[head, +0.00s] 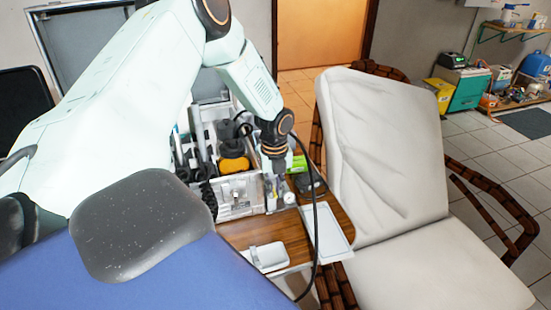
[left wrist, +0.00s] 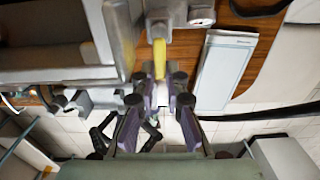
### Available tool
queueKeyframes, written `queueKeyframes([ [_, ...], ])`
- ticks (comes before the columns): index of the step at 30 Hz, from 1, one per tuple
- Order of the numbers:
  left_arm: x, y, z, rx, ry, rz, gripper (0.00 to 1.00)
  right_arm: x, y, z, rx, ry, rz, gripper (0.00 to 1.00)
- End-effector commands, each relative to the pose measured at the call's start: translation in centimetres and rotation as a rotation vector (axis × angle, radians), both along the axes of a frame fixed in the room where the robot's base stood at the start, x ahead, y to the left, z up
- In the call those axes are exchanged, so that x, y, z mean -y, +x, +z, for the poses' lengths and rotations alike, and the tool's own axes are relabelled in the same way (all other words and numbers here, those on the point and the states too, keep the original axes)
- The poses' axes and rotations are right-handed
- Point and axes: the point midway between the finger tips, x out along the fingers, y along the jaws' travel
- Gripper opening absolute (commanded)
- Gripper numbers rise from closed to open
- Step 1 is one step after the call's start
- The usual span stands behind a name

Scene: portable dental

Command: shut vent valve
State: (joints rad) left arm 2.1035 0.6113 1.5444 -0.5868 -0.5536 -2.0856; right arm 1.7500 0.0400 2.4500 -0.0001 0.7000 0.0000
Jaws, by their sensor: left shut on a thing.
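The vent valve shows in the left wrist view as a yellow lever (left wrist: 159,58) below a grey metal fitting (left wrist: 165,15). My left gripper (left wrist: 160,82) is shut on the lever's near end, and its fingers lie on both sides of it. In the head view my left gripper (head: 276,190) reaches down at the right end of the open dental case (head: 238,211). The lever itself is hidden there by the gripper. A small round gauge (head: 290,198) sits beside the gripper; it also shows in the left wrist view (left wrist: 201,15). My right gripper is not in view.
The case stands on a wooden table (head: 245,232). A white tray (head: 328,236) lies at the table's right edge, and a black cable (head: 316,225) hangs close to my left gripper. A white reclining chair (head: 385,140) stands to the right.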

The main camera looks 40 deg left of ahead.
Motion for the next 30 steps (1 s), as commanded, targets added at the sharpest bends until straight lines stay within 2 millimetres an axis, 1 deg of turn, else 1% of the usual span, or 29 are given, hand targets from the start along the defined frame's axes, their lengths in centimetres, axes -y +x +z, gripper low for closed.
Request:
queueKeyframes([
  [12, 0.02, -0.13, -0.05, -0.003, -0.001, -0.010, 0.00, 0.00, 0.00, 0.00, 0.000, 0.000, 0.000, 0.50],
  [13, 0.02, -0.13, -0.05, -0.003, -0.001, -0.010, 0.13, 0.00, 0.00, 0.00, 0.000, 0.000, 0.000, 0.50],
  [21, 0.00, -0.09, -0.03, -0.002, 0.000, -0.008, 0.35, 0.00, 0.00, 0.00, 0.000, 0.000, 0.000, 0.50],
  [30, -0.02, -0.04, 0.13, 0.000, 0.000, -0.007, 0.35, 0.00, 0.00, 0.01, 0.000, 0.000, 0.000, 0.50],
])
